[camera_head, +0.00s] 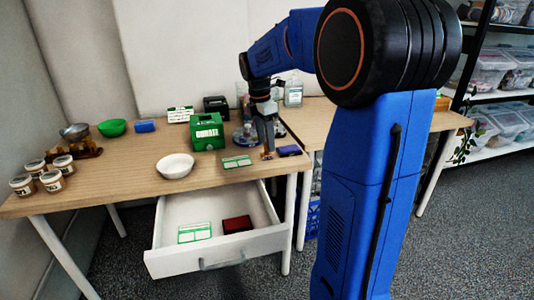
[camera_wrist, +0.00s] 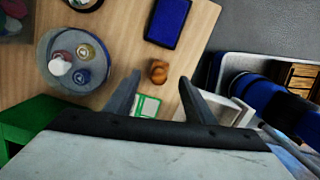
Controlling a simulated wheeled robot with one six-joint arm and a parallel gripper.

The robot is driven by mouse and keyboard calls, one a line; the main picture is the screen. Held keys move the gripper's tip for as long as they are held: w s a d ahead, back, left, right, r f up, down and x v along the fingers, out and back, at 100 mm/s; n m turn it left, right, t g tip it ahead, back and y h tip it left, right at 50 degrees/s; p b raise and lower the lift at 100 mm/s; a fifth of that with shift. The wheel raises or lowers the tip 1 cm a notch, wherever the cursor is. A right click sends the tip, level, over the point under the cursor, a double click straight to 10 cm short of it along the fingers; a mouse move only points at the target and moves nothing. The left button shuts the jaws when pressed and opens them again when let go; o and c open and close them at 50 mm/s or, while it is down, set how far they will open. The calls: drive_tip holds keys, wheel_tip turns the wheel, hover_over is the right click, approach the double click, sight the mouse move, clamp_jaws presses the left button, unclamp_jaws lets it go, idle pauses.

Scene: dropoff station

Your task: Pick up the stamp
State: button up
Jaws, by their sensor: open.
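The stamp (camera_wrist: 159,71) shows in the wrist view as a small brown wooden piece with a rounded top, standing on the table. My gripper (camera_wrist: 160,80) is open, with one finger on each side of the stamp in the picture and a gap to each. I cannot tell whether the fingertips are down at its height. In the head view my gripper (camera_head: 266,147) points down near the table's front right corner, and the stamp is mostly hidden by it.
A dark blue pad (camera_wrist: 168,22) lies close to the stamp. A round grey tray (camera_wrist: 47,60) with small items is nearby. A green box (camera_head: 208,131), a green-and-white card (camera_head: 237,161) and a white bowl (camera_head: 175,165) stand left. An open drawer (camera_head: 172,215) juts out below.

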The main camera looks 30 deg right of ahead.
drive_tip(key=shift+w+d+f, duration=0.1)
drive_tip(key=shift+d+f, duration=0.1)
drive_tip(key=shift+f, duration=0.9)
drive_tip(key=shift+d+f, duration=0.15)
drive_tip(key=shift+f, duration=0.95)
drive_tip(key=c, duration=1.2)
drive_tip(key=shift+c, duration=0.2)
drive_tip(key=shift+r, duration=0.15)
wheel_tip(320, 180, up, 10)
drive_tip(key=shift+f, duration=0.1)
